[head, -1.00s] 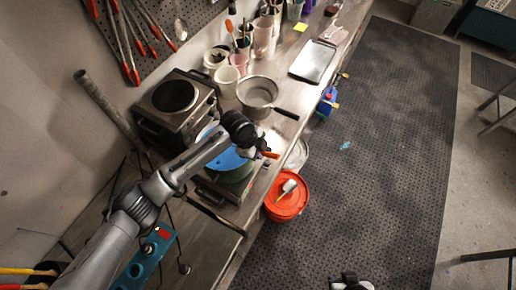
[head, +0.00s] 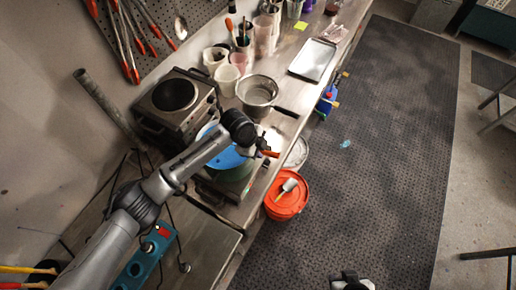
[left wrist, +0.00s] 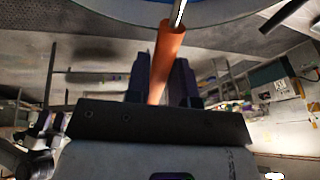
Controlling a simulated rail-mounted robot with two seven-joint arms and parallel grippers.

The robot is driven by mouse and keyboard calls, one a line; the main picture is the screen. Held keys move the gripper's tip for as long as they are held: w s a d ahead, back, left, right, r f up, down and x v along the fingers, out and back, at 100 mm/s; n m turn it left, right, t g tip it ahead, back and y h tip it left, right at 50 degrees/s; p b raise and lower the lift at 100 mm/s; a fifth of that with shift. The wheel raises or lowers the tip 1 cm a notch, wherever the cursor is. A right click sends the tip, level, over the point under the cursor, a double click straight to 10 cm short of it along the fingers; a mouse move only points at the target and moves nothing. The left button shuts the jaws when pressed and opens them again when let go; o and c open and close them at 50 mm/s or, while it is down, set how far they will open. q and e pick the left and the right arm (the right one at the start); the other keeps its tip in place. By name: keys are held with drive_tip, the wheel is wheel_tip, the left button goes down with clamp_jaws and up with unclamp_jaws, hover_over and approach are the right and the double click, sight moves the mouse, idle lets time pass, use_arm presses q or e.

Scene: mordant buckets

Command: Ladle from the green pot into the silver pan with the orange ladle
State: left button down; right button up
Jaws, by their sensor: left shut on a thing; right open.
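The green pot (head: 234,173) with blue liquid (head: 227,159) stands on the near hot plate, partly hidden by my left arm. The silver pan (head: 257,91) stands behind it on the bench, its dark handle pointing right. My left gripper (head: 262,147) is at the pot's right side, shut on the orange ladle (head: 271,154). Only the ladle's handle end shows there. In the left wrist view the orange handle (left wrist: 166,58) runs up between the fingers to a metal shaft under the pot rim; the ladle's bowl is hidden. My right gripper (head: 350,281) is open and empty at the bottom edge.
A second hot plate (head: 175,97) stands at the left. Cups (head: 227,78) and a metal tray (head: 312,60) are farther back. An orange bucket (head: 286,207) with a brush on its lid stands off the bench front. A teal power strip (head: 147,262) lies near my left arm.

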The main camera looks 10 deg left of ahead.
use_arm(q)
drive_tip(key=shift+r+p, duration=1.8)
drive_tip(key=shift+r, duration=0.2)
drive_tip(key=shift+r+p, duration=1.8)
drive_tip(key=shift+r, duration=0.2)
drive_tip(key=shift+r+y+p, duration=0.4)
drive_tip(key=shift+r+p, duration=0.05)
drive_tip(key=shift+p, duration=0.4)
drive_tip(key=shift+r+y+p, duration=0.45)
drive_tip(key=shift+y+p, duration=0.05)
drive_tip(key=shift+p, duration=0.3)
drive_tip(key=shift+t, duration=0.3)
